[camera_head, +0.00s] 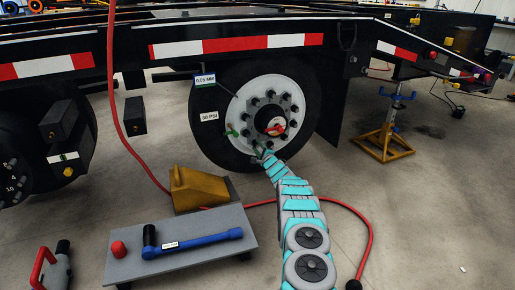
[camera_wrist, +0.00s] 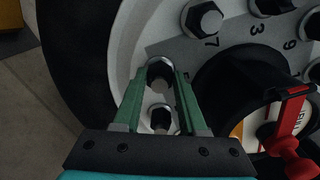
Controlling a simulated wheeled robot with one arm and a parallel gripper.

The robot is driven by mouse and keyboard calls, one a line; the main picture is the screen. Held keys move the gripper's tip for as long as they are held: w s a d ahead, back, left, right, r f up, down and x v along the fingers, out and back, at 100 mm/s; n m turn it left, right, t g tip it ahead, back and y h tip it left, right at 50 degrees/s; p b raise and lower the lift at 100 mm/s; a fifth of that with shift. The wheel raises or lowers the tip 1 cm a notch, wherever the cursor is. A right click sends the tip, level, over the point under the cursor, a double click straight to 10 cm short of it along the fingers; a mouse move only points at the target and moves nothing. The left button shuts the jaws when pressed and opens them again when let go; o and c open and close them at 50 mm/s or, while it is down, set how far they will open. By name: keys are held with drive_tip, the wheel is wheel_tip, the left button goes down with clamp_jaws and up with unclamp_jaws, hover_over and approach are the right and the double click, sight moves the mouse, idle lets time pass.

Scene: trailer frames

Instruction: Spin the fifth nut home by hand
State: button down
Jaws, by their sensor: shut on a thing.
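The wheel's white hub (camera_head: 251,98) carries a ring of dark nuts around its rim. In the wrist view my gripper (camera_wrist: 160,76) has its two green fingers on either side of a dark nut (camera_wrist: 160,68) on the hub face and is shut on it. Another nut (camera_wrist: 160,118) shows lower down, in the gap between the fingers. A nut (camera_wrist: 203,19) by the number 7 sits above, clear of the fingers. In the head view my gripper (camera_head: 263,151) is at the hub's lower edge, small and partly hidden by my arm.
A red-handled part (camera_wrist: 290,120) stands by the hub's centre opening, right of my gripper. A grey low platform (camera_head: 205,262) holds a blue wrench (camera_head: 200,243) and red cap (camera_head: 118,249). A yellow chock (camera_head: 199,188) and red hose (camera_head: 366,235) lie nearby.

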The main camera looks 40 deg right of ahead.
drive_tip(key=shift+s+f+m, duration=0.1)
drive_tip(key=shift+f+m, duration=0.05)
drive_tip(key=shift+m, duration=0.55)
drive_tip(key=shift+c, duration=2.3)
unclamp_jaws()
drive_tip(key=p+v, duration=0.1)
drive_tip(key=v, duration=0.6)
drive_tip(key=shift+s, duration=0.35)
drive_tip(key=shift+a, duration=0.1)
